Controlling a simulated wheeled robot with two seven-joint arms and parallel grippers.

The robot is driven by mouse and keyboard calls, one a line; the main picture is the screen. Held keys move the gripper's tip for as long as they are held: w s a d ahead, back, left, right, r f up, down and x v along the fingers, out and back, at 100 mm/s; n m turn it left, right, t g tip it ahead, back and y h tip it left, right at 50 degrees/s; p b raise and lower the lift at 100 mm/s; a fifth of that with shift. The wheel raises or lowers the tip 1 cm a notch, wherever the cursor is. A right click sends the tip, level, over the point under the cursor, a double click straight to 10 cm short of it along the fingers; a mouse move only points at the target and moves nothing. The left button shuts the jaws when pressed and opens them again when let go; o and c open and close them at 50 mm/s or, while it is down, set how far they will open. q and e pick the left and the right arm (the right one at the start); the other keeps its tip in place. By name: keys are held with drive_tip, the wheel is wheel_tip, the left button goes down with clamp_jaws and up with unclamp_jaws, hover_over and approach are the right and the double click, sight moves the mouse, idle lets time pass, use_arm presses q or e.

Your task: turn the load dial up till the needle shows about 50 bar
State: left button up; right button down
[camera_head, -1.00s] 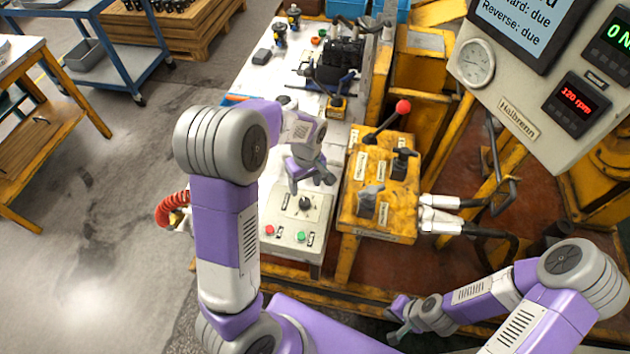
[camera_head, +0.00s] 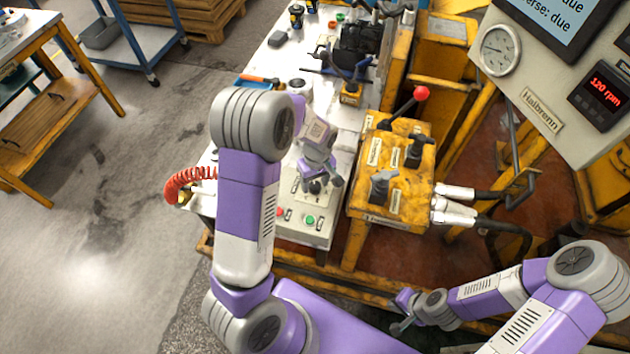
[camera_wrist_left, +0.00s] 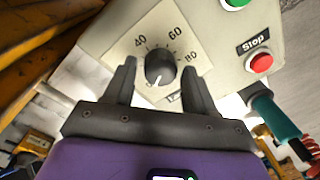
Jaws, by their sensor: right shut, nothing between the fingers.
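The load dial is a black knob (camera_wrist_left: 160,67) on a pale scale plate marked 40, 60 and 80. Its white pointer mark faces the lower left in the wrist view. My left gripper (camera_wrist_left: 158,72) is open, with one finger on each side of the knob and gaps visible. In the head view my left gripper (camera_head: 322,183) is over the dial and partly hides it. The pressure gauge (camera_head: 496,51) is a round white dial on the grey panel; its needle is too small to read. My right gripper (camera_head: 402,314) is shut and empty at the lower middle.
A green button (camera_head: 309,220) and red Stop button (camera_wrist_left: 261,63) sit beside the dial. A yellow valve block (camera_head: 393,185) with black levers and a red-knobbed lever (camera_head: 421,93) stands just right of the control box. Tools lie farther back on the bench.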

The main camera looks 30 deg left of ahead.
use_arm(q)
drive_tip(key=c, duration=0.8)
drive_tip(key=shift+m, duration=0.4)
drive_tip(key=m+p, duration=0.1)
drive_tip(key=m, duration=0.3)
drive_tip(key=shift+m, duration=0.4)
drive_tip(key=m, duration=0.6)
drive_tip(key=shift+d, duration=0.15)
drive_tip(key=o, duration=1)
drive_tip(key=shift+p, duration=0.3)
